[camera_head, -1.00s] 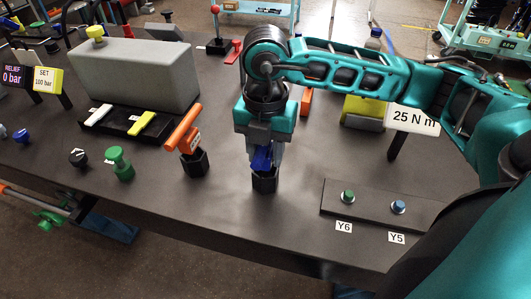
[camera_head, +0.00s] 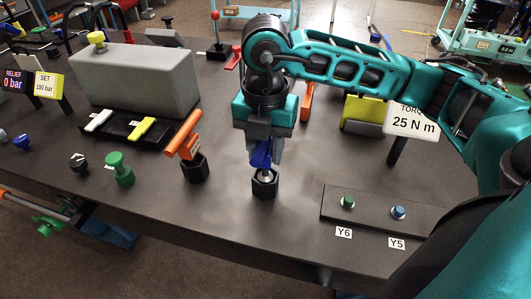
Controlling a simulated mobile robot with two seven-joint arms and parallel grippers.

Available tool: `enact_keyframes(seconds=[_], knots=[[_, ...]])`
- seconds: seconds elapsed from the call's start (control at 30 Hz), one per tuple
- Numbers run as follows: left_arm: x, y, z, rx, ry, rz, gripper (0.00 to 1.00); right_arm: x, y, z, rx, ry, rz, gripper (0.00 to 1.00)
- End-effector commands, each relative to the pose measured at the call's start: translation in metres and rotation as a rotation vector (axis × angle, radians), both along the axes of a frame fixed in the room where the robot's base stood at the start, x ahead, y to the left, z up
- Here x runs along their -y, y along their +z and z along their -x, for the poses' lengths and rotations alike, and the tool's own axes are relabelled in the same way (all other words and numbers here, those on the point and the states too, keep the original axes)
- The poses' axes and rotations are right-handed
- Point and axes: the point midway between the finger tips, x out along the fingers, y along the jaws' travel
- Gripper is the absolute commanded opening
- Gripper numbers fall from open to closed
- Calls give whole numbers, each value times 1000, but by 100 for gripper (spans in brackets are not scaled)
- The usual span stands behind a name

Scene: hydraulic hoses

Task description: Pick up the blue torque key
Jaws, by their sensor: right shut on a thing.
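The blue torque key (camera_head: 261,154) is between the fingers of my right gripper (camera_head: 263,152), which is shut on it and points down. The key's light metal shank (camera_head: 265,175) shows below the blue part. Its lower end is at the mouth of a black hexagonal holder (camera_head: 265,187); I cannot tell how deep it sits. An orange key (camera_head: 184,140) stands in a similar black holder (camera_head: 195,169) to the left. My left gripper is not in view.
A plate with fittings labelled Y6 (camera_head: 348,202) and Y5 (camera_head: 398,212) lies at the right. A "25 N m" sign (camera_head: 411,120) stands behind it. A grey box (camera_head: 135,80), a black tray (camera_head: 122,140) and a green knob (camera_head: 119,170) are at left. Bare table lies in front of the holders.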

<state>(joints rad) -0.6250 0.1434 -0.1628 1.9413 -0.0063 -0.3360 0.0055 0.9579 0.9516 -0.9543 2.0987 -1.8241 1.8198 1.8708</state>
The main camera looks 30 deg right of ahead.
Motion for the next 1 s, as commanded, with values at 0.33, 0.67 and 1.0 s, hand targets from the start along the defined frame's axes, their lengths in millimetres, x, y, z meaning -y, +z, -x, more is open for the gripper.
enact_keyframes(seconds=[0.33,0.67,1.0], knots=[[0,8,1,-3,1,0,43,-1,84,-2,9,0,-3,0],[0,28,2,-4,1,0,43,0,158,-1,5,-1,0,0],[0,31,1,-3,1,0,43,0,177,0,1,-1,-1,0]])
